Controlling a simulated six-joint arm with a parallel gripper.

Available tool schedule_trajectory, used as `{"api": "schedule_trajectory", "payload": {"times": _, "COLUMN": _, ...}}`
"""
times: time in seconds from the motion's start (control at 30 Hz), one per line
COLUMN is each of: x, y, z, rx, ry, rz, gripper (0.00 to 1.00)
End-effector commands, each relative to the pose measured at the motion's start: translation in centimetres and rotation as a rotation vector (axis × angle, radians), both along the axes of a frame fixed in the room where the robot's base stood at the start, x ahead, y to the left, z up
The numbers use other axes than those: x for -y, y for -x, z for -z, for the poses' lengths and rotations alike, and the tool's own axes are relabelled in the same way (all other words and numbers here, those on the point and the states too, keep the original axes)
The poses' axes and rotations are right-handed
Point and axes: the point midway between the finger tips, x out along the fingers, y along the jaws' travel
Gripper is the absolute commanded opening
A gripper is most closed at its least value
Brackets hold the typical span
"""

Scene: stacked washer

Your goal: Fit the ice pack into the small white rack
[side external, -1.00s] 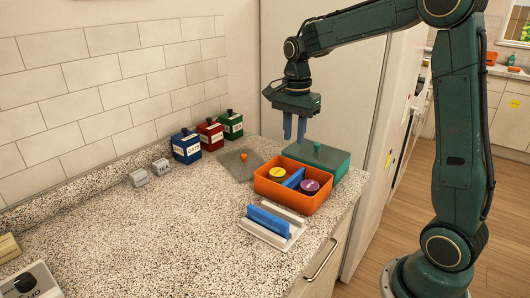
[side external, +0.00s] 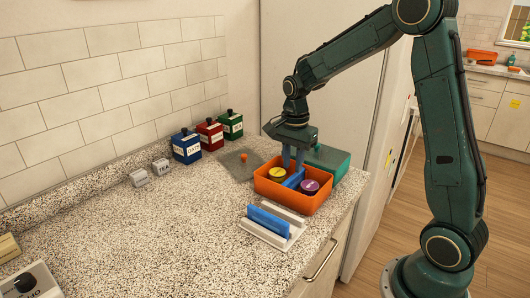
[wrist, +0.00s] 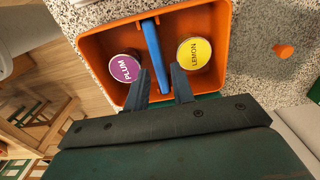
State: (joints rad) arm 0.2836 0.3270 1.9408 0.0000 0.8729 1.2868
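A blue slab (side external: 293,179), which looks like the ice pack, stands on edge in the orange box (side external: 280,198), between a yellow-lidded jar and a purple-lidded jar. In the wrist view, the blue slab (wrist: 153,52) runs down the middle of the box. My gripper (side external: 293,165) points down just above the slab. In the wrist view, my gripper (wrist: 160,82) is open, with a finger on each side of the slab's near end and gaps between. The small white rack (side external: 286,236) lies on the counter in front of the box. Another blue slab (side external: 269,221) stands in it.
The yellow lemon jar (wrist: 194,53) and purple plum jar (wrist: 124,67) flank the slab closely. A green box (side external: 328,160) stands behind the orange one. A grey lid with an orange knob (side external: 243,157) lies to its left. The counter left of the rack (side external: 170,235) is clear.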

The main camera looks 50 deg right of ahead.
Motion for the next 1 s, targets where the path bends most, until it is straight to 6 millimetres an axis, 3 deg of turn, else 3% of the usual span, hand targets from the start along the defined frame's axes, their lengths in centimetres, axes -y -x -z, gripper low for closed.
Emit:
{"api": "schedule_trajectory", "payload": {"times": 0.5, "x": 0.2, "y": 0.4, "z": 4.7, "rx": -0.004, "ry": -0.001, "rz": 0.000, "gripper": 0.25}}
{"api": "schedule_trajectory", "payload": {"times": 1.0, "x": 0.2, "y": 0.3, "z": 5.1, "rx": -0.001, "ry": 0.000, "rz": 0.000, "gripper": 0.25}}
